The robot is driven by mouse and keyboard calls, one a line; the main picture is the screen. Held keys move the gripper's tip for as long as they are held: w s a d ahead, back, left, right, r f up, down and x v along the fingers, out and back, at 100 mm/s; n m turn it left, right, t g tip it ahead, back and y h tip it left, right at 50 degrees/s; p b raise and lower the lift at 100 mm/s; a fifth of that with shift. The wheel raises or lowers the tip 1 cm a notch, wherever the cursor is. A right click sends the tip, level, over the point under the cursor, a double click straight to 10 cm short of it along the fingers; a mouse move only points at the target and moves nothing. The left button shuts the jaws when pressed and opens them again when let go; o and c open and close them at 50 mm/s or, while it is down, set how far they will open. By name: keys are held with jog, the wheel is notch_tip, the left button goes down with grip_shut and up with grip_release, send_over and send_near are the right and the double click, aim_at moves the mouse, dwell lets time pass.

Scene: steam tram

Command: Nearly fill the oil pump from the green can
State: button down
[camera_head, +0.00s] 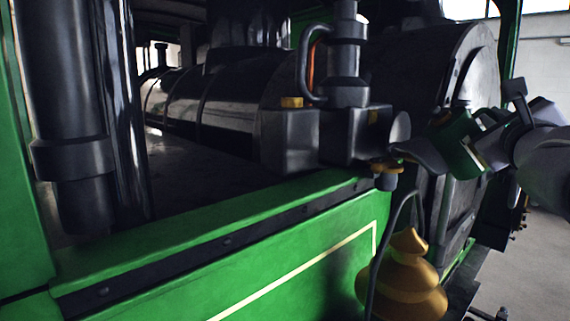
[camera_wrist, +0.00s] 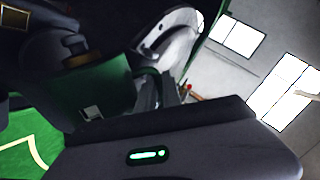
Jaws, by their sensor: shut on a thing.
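The green can (camera_head: 457,142) is tilted, with its dark spout pointing left. My gripper (camera_head: 488,143) is shut on it from the right. The spout end is close above a small dark cup with a brass rim (camera_head: 386,171) beside the tram's green edge; this looks like the oil pump's filler, but I cannot be sure. I cannot tell whether the spout touches it, and neither flowing oil nor the oil level is visible. In the wrist view the green can (camera_wrist: 100,92) shows between the finger parts, with a dark fitting and brass ring beyond it.
Dark metal blocks with a pipe (camera_head: 290,140) stand just left of the cup. A brass bell-shaped fitting (camera_head: 405,282) is below it, with a thin dark pipe alongside. The green side panel (camera_head: 270,255) runs across the front. Open floor (camera_head: 535,260) lies at right.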

jog(key=f+m, duration=0.1)
jog(key=d+f+m, duration=0.1)
jog(key=shift+s+f+g, duration=0.2)
jog(key=shift+f+g, duration=0.1)
jog(key=shift+f, duration=0.1)
jog(key=shift+f+m+b, duration=0.3)
jog(key=shift+f+b, duration=0.05)
jog(key=shift+b, duration=0.05)
notch_tip(320, 180, down, 8)
jog(key=a+m+g+b, duration=0.1)
jog(key=m+b, duration=0.2)
jog(key=m, duration=0.3)
jog(key=shift+a+m+g, duration=0.25)
jog(key=shift+m+g, duration=0.15)
jog(key=shift+s, duration=0.15)
